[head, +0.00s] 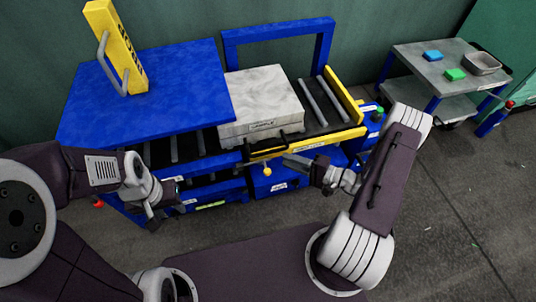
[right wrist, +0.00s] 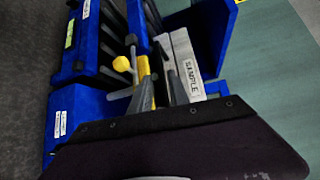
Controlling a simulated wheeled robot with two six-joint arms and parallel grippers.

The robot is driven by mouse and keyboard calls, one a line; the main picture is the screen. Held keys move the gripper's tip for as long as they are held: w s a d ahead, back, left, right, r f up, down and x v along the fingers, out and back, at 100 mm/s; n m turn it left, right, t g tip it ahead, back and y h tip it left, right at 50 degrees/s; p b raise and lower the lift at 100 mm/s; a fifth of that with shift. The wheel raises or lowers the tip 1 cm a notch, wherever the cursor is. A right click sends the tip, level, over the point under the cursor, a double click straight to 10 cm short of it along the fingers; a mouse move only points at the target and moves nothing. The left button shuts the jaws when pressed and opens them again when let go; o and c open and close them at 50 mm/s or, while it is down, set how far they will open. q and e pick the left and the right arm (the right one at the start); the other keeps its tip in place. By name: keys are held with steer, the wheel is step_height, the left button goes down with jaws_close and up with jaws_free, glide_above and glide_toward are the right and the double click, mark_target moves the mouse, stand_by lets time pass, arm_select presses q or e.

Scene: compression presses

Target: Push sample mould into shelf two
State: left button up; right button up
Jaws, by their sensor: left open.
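The sample mould (head: 262,98) is a pale marbled block with a label and a dark handle on its front. It sits on the roller shelf (head: 318,112), partly beside the blue press top. Its labelled face also shows in the right wrist view (right wrist: 192,75). My right gripper (head: 303,168) is in front of the shelf's yellow front rail, below and right of the mould; its fingers (right wrist: 160,88) look apart with nothing held between them. My left gripper (head: 163,205) is open and empty, low in front of the blue frame, left of the mould. I cannot read which shelf is which.
The blue press top (head: 150,95) with a yellow lever post (head: 115,48) stands left of the mould. A blue frame (head: 278,38) rises behind. A yellow knob (head: 267,171) sticks out at the front. A grey cart (head: 440,68) stands at the right.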

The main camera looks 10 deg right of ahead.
mark_target(267, 152)
steer(key=b+x, duration=0.3)
steer(key=x, duration=0.6)
steer(key=shift+b, duration=0.4)
jaws_close()
stand_by(0.8)
